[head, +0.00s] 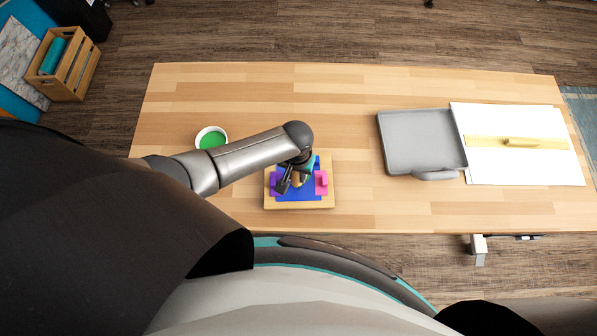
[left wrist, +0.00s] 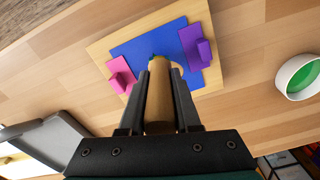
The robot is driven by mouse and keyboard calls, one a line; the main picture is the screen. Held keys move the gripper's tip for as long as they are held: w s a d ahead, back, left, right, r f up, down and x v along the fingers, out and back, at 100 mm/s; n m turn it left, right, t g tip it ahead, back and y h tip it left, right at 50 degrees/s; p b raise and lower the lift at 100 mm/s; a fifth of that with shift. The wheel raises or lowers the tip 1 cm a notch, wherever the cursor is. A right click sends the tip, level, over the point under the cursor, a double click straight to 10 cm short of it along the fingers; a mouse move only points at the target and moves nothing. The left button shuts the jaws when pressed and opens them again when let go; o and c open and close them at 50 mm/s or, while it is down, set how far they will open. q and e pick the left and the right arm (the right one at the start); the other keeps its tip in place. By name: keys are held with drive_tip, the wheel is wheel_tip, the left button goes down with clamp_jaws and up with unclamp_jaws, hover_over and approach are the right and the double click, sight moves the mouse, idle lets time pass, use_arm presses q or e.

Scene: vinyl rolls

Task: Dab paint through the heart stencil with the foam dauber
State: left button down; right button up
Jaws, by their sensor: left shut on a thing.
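My left gripper (head: 292,180) is shut on the foam dauber, whose pale wooden handle (left wrist: 160,92) shows between the fingers in the left wrist view. The dauber's far end is over the blue stencil (head: 298,196), with a little green beside it. I cannot tell whether the foam touches the surface. The stencil (left wrist: 150,48) lies on a wooden board (head: 300,206), with a pink piece (head: 321,183) and a purple piece (left wrist: 203,52) at opposite sides. The heart opening is hidden. A white bowl of green paint (head: 211,140) stands behind my left forearm. My right gripper is out of view.
A grey tray (head: 420,138) stands right of the middle of the table. Beside it lies a white sheet (head: 515,168) with a yellow strip (head: 480,142) and a small tan object across it. The tabletop between the board and the tray is clear.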

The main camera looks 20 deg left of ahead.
use_arm(q)
drive_tip(key=shift+w+a, duration=0.9)
drive_tip(key=shift+a, duration=0.15)
drive_tip(key=shift+f+b, duration=0.2)
drive_tip(key=shift+b, duration=0.15)
drive_tip(key=shift+f+b, duration=0.6)
drive_tip(key=shift+f, duration=0.2)
drive_tip(key=shift+r, duration=0.1)
drive_tip(key=shift+r+p, duration=0.95)
drive_tip(key=shift+p, duration=0.15)
drive_tip(key=shift+f, duration=0.1)
